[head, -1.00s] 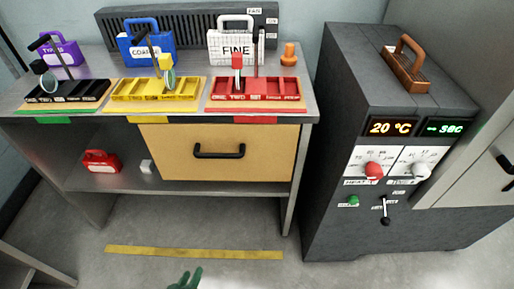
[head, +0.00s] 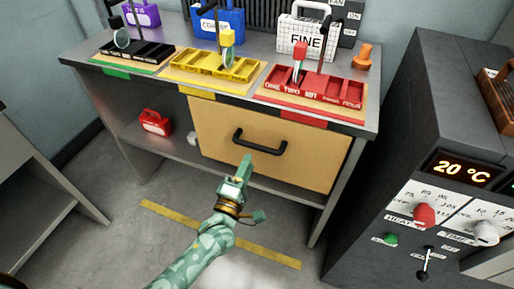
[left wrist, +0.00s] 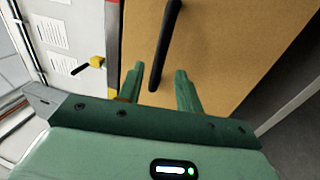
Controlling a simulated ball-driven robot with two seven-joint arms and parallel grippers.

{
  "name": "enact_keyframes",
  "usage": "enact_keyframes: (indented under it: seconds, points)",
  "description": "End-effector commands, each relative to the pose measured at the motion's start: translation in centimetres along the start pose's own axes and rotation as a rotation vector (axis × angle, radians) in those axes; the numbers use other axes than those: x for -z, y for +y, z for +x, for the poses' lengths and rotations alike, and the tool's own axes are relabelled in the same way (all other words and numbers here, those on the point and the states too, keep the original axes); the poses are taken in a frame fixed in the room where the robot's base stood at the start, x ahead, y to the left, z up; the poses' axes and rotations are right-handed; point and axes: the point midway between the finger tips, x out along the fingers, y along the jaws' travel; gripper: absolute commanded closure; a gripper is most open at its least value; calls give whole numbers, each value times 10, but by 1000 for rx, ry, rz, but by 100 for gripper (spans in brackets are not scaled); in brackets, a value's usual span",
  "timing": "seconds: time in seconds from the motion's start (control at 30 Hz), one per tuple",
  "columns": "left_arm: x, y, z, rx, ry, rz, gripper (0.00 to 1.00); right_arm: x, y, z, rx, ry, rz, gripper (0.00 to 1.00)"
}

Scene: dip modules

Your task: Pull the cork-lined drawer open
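The cork-coloured drawer (head: 300,160) is shut under the bench top, with a black bar handle (head: 258,142) on its front. My left gripper (head: 244,168) is in front of the drawer, just below the handle in the head view. In the left wrist view the gripper (left wrist: 156,85) has its two green fingers apart, and the black handle (left wrist: 163,50) lies between and beyond their tips. I cannot tell whether the fingers touch the handle. The gripper is open and holds nothing. My right gripper is not in view.
Black, yellow (head: 212,66) and red trays (head: 312,90) stand on the bench above the drawer. A red case (head: 155,123) sits on the open shelf at left. A dark grey cabinet (head: 385,190) stands at right. Floor before the drawer has a yellow strip (head: 268,251).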

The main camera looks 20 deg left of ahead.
Motion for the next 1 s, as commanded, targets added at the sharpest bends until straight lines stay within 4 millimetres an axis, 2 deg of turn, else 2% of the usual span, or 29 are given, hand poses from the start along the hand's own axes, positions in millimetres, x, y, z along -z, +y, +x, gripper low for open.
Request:
enact_keyframes:
  seconds: [0.1,0.3,0.43,0.7,0.73,0.83,0.87,1.0]
  points:
    - [0,-4,28,1,1,0,65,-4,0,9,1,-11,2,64]
    - [0,-3,59,2,1,1,65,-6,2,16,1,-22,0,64]
    - [0,-2,68,2,0,1,65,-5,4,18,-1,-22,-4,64]
    - [0,0,70,2,0,1,65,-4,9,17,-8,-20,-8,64]
    - [0,0,70,2,0,1,67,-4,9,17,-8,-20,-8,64]
    - [0,0,70,2,0,2,95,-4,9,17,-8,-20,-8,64]
    - [0,-1,70,2,0,2,100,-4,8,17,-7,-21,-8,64]
    - [0,-1,70,2,-1,2,100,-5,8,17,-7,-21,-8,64]
